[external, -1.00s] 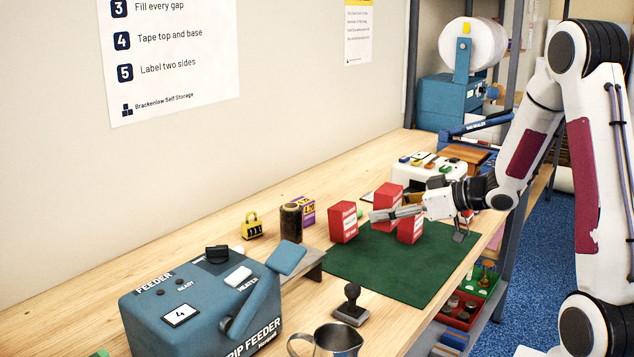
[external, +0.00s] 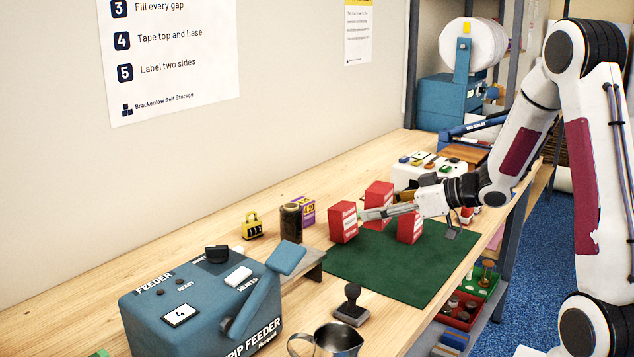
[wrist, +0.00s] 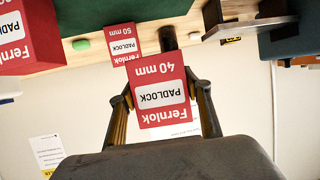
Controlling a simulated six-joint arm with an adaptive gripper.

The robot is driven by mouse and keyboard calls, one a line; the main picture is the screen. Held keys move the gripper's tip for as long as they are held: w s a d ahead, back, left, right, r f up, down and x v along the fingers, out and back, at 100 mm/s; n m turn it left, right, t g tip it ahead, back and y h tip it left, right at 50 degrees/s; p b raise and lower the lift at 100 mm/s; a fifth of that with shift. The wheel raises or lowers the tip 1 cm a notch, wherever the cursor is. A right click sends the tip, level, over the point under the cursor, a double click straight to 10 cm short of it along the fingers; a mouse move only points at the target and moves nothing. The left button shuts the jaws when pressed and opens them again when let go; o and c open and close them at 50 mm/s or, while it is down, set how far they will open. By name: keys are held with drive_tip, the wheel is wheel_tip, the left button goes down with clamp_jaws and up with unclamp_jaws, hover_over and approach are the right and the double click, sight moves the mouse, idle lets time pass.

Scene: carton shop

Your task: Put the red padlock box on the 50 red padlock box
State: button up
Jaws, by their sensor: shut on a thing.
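My gripper (external: 366,214) is shut on a red padlock box (external: 379,193), whose label reads 40 mm in the wrist view (wrist: 162,88). A second red box (external: 343,222) stands upright on the left edge of the green mat, left of my gripper. In the wrist view, a box reading 50 mm (wrist: 127,32) appears beyond the held box, partly covered by it. A third red box (external: 410,229) stands under my gripper; its size cannot be read there.
The green mat (external: 385,273) has clear room in front. The blue strip feeder (external: 200,308) and a stamp (external: 350,305) are nearer the camera.

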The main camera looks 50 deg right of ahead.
drive_tip(key=w+r, duration=0.5)
drive_tip(key=w, duration=0.4)
wheel_tip(320, 180, up, 5)
drive_tip(key=m+h, duration=0.2)
hover_over(344, 205)
drive_tip(key=shift+a, duration=0.15)
drive_tip(key=shift+f, duration=0.2)
drive_tip(key=shift+f, duration=3)
drive_tip(key=shift+f, duration=1.85)
drive_tip(key=shift+s+f, duration=0.1)
drive_tip(key=shift+f, duration=0.4)
